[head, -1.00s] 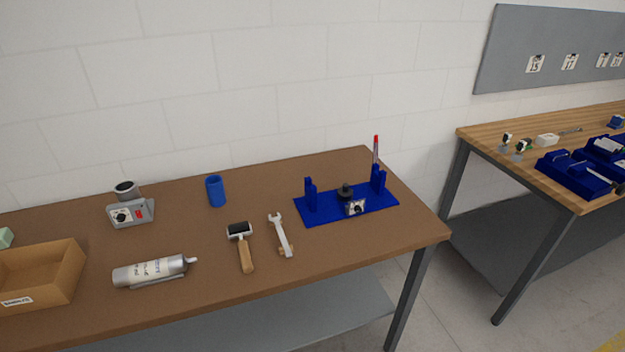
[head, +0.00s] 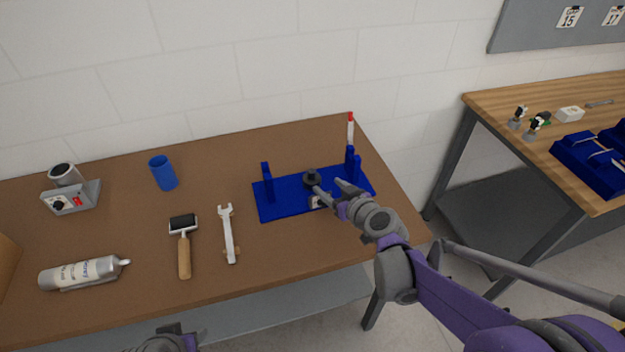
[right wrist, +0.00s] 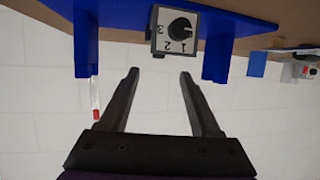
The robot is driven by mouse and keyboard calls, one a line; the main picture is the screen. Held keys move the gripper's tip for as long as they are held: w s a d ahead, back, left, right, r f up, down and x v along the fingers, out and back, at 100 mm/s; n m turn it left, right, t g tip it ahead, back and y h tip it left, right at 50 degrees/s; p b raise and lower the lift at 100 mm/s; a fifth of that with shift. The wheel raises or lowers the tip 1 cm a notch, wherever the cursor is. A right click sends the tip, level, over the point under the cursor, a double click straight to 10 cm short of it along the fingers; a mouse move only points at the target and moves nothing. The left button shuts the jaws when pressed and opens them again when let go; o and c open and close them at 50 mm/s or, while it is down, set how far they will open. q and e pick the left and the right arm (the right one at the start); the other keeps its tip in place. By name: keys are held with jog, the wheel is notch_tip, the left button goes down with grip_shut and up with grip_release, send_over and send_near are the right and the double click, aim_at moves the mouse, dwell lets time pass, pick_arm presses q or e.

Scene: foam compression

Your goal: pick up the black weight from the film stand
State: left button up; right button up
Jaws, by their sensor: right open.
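The blue film stand (head: 268,208) lies on the brown table with upright posts at both ends. The black weight (head: 312,178) stands near its middle, a dark round piece with a knob. A small box with a dial sits in front of it, partly hidden by my right gripper (head: 329,188). That gripper is open and empty, its fingertips close to the weight; contact cannot be told. In the upside-down right wrist view, the open fingers (right wrist: 160,74) point at the dial box (right wrist: 174,30); the weight is mostly hidden there. Part of my left gripper (head: 170,335) shows at the bottom edge.
A red-tipped pen (head: 350,132) stands at the stand's right post. A second table (head: 480,100) is at the right.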

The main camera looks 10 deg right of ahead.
aim_at(314, 173)
jog(key=x, duration=0.5)
jog(key=shift+w+d+r, duration=0.15)
jog(key=shift+w+r, duration=0.05)
jog(key=x, duration=0.6)
jog(key=shift+w+f, duration=0.1)
jog(key=shift+f, duration=0.15)
grip_shut()
dwell(0.9)
